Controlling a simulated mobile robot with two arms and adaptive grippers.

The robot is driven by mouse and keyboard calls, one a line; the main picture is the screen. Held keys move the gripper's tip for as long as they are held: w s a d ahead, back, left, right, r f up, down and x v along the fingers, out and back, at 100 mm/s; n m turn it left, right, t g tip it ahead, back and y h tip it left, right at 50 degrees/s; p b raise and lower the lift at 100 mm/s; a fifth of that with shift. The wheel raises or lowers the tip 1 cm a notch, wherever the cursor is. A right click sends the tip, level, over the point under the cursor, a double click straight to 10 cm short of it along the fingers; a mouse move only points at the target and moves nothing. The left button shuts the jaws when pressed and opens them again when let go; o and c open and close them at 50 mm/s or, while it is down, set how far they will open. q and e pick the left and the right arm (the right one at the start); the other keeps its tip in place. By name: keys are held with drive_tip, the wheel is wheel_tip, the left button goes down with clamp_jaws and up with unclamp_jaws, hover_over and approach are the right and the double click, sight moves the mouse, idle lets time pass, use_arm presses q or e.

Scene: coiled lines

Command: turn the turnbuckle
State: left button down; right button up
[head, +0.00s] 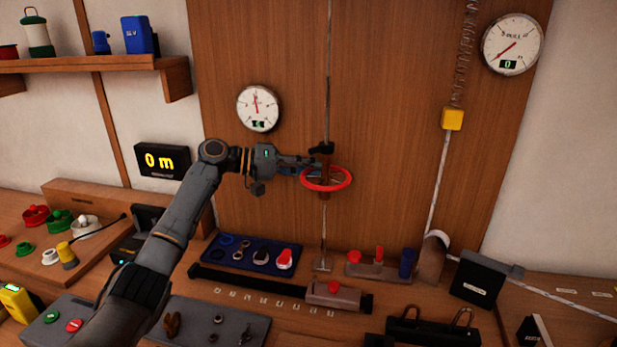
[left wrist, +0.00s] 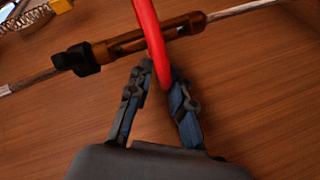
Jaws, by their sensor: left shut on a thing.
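The turnbuckle (head: 325,195) is a bronze-brown body on an upright wire in front of the wooden panel. A red handwheel (head: 347,184) rings it, and a black piece (head: 322,148) sits at its upper end. My left gripper (head: 312,167) reaches in from the left and is shut on the wheel's rim. In the left wrist view, the two fingertips (left wrist: 160,76) close on the red rim (left wrist: 149,25), with the turnbuckle body (left wrist: 128,42) just beyond. The fingers partly hide the wheel's left side in the head view. My right gripper is not in view.
A round dial (head: 258,108) hangs left of the wire, its needle near upright. Another dial (head: 513,43) at upper right reads 0. A display (head: 162,160) reads "0 m". A blue tray (head: 222,254) and a clamp-like bar (head: 335,293) lie on the bench below.

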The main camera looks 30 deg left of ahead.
use_arm(q)
drive_tip(key=shift+w+d+f+m+g, duration=0.1)
drive_tip(key=shift+f+m+g, duration=0.3)
drive_tip(key=shift+f+g, duration=0.15)
drive_tip(key=c, duration=1.3)
unclamp_jaws()
drive_tip(key=shift+c, duration=0.2)
drive_tip(key=shift+r, duration=0.25)
drive_tip(key=shift+a+r+h, duration=0.1)
drive_tip(key=shift+a+h, duration=0.2)
drive_tip(key=shift+a, duration=0.05)
drive_tip(key=v, duration=1.1)
drive_tip(key=shift+s, duration=0.3)
drive_tip(key=shift+o, duration=0.2)
drive_tip(key=shift+a, duration=0.1)
